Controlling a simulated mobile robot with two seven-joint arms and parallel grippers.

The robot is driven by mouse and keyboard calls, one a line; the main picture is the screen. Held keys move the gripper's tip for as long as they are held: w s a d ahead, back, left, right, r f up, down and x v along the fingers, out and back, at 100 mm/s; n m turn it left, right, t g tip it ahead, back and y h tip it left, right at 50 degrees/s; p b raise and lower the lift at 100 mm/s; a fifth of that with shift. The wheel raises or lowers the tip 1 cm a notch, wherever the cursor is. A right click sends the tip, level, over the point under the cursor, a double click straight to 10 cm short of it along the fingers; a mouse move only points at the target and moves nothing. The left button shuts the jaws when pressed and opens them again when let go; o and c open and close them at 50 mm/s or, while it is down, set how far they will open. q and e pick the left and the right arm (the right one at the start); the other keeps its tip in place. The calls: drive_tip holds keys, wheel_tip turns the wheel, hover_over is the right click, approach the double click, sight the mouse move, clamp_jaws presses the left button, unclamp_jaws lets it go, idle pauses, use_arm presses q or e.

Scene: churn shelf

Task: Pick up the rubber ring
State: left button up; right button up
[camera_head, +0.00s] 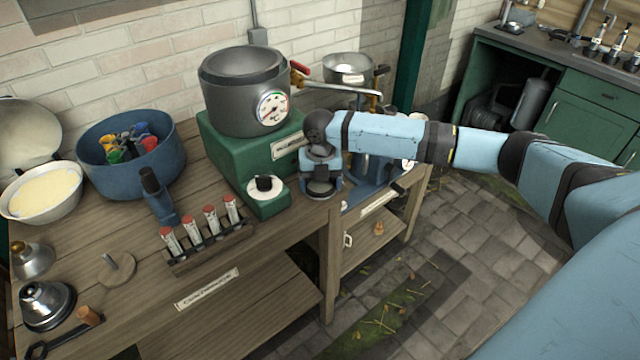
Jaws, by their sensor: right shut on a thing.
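My right gripper (321,187) hangs at the front edge of the wooden bench, just right of the green heater base. It is shut on a small dark round thing low between its fingers. This may be the rubber ring, but it is too small and covered to tell. No rubber ring shows clearly anywhere else. My right arm comes in from the right and crosses in front of the lower blue stand. My left gripper is not in view.
A grey pot with a dial (245,92) stands on the green base (228,150) beside my gripper. A rack of red-capped tubes (208,246), a blue tub (170,170) and a bowl of pale yellow stuff (50,212) stand left. Paved floor lies open at lower right.

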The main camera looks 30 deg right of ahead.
wheel_tip(320, 180, up, 20)
drive_tip(key=p, duration=0.1)
drive_tip(key=shift+p, duration=0.35)
